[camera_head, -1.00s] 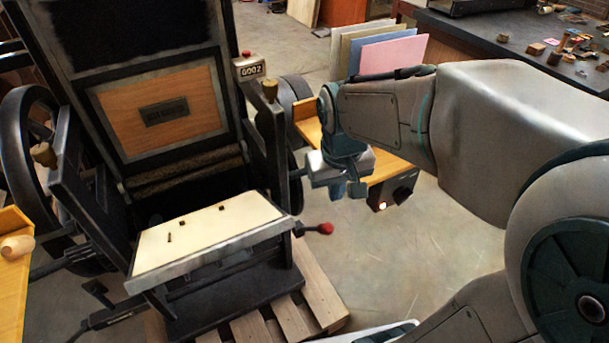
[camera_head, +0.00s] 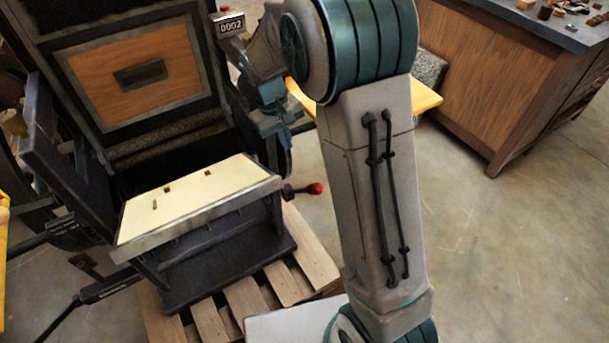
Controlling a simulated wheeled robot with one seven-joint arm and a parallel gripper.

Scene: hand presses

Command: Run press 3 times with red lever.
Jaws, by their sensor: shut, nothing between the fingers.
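The dark hand press (camera_head: 235,258) stands in the left half of the view. Its pale bed (camera_head: 185,212) is out in front, with a few small dark pieces on it. The red lever (camera_head: 315,188) sticks out to the right from the press's lower right side, its red knob in clear view. The counter (camera_head: 230,27) at the top right of the press reads 0002. My gripper (camera_head: 281,138) is at the press's right upright, above and left of the red knob and apart from it. It is shut and empty; its fingertips are hard to make out against the dark frame.
My arm covers the area just right of the press. The press stands on a wooden pallet (camera_head: 318,262). A wooden cabinet with a dark top (camera_head: 520,22) stands at the upper right. A yellow board edge (camera_head: 424,97) shows behind my arm. The floor at right is clear.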

